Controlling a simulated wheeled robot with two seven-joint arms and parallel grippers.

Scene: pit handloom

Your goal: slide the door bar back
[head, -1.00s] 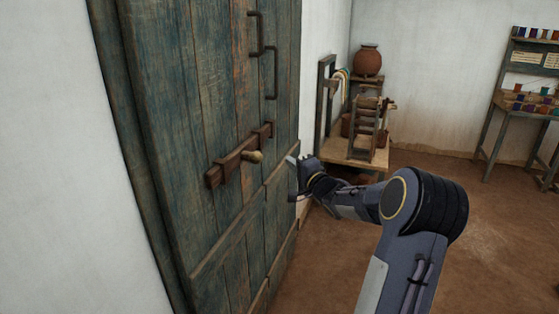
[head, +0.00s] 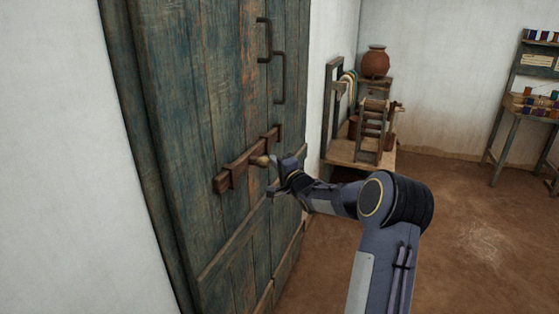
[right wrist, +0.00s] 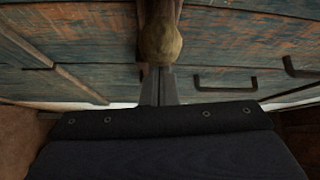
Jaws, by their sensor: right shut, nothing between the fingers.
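The wooden door bar (head: 240,168) lies across the weathered blue-green double door (head: 205,90), through brackets on it. Its rounded brass-coloured knob (head: 262,161) sticks out from the bar; the knob also shows large in the right wrist view (right wrist: 160,42). My right gripper (head: 272,160) is shut and empty, with its fingertips at the right side of the knob. In the right wrist view the closed fingers (right wrist: 159,82) point at the knob; I cannot tell whether they touch it. My left gripper is not in view.
Two dark metal handles (head: 264,40) are on the door above the bar. A wooden stand (head: 372,130) and a clay pot (head: 375,62) stand beyond the door. A shelf with coloured spools (head: 530,100) is at the far right. The brown floor (head: 470,220) between is clear.

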